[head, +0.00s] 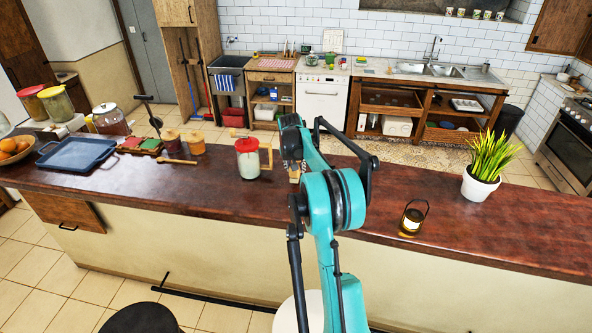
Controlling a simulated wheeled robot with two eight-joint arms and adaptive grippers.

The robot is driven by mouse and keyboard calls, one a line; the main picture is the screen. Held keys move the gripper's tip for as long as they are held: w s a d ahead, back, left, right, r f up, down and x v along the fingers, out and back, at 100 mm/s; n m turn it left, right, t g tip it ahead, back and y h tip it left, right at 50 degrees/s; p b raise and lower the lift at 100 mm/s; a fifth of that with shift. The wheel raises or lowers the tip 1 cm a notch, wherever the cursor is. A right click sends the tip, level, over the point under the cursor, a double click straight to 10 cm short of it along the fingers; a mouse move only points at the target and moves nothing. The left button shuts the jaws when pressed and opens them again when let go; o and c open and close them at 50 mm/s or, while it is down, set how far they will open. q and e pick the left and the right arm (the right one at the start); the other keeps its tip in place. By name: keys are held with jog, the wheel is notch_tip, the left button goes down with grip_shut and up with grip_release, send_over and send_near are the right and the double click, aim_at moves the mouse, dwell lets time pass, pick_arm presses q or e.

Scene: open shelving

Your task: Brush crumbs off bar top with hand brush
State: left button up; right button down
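The bar top (420,205) is a long, dark reddish-brown wooden counter across the view. A teal arm of mine, apparently the right, rises from the bottom centre and reaches over it. The arm's dark end, my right gripper (292,152), is near the counter's middle, and the arm's own links partly hide it. A small tan piece (295,174) shows just below this end; I cannot tell if it is part of a hand brush or if it is held. No crumbs can be made out at this size. My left gripper is not in view.
A red-lidded glass jar (248,160) stands just left of the gripper. Further left are small jars (196,143), a wooden spoon (177,161) and a blue tray (76,153).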

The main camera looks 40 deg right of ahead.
jog(key=shift+s+a+r, duration=0.1)
jog(key=shift+r, duration=0.55)
jog(key=shift+w+d+r+p, duration=0.15)
jog(key=shift+r+p, duration=0.25)
jog(key=shift+r, duration=0.05)
jog(key=shift+w+d+r+p, duration=0.1)
jog(key=shift+r+p, duration=0.25)
jog(key=shift+r, duration=0.1)
jog(key=shift+s+a+r+p, duration=0.1)
jog(key=shift+r+p, duration=0.2)
jog(key=shift+r, duration=0.45)
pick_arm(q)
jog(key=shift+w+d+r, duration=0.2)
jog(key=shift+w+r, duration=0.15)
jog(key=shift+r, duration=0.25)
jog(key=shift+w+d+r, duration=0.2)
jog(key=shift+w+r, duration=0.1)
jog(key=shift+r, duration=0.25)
pick_arm(e)
jog(key=shift+f, duration=0.1)
